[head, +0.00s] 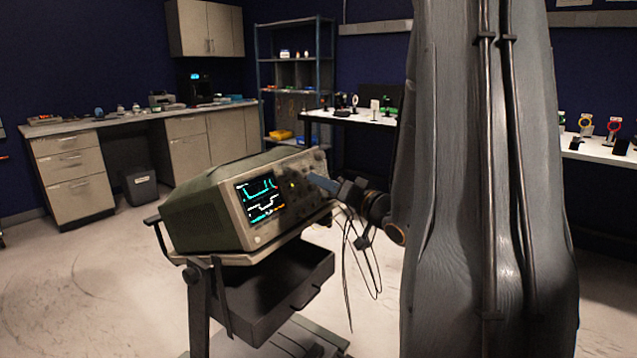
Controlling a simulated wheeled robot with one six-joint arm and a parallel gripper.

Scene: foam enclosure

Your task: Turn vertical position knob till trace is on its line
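A green-cased oscilloscope (205,208) stands on a wheeled cart at the middle left. Its lit screen (259,199) shows cyan and white traces with some orange marks; the reference line is too small to make out. The control panel is to the right of the screen, with small knobs (303,165) near its top. My gripper (322,184) is at the right part of this panel, its blue-grey end close to or touching the front. The vertical position knob cannot be told apart from the others. My gripper's fingers are too small and partly hidden to show whether they hold a knob.
The cart (240,258) has an open dark drawer (285,290) below the oscilloscope. Thin cables (348,270) hang beside my wrist. My large grey arm covers the right middle. Benches (85,125) and a shelf unit (295,75) line the back. Floor at left is clear.

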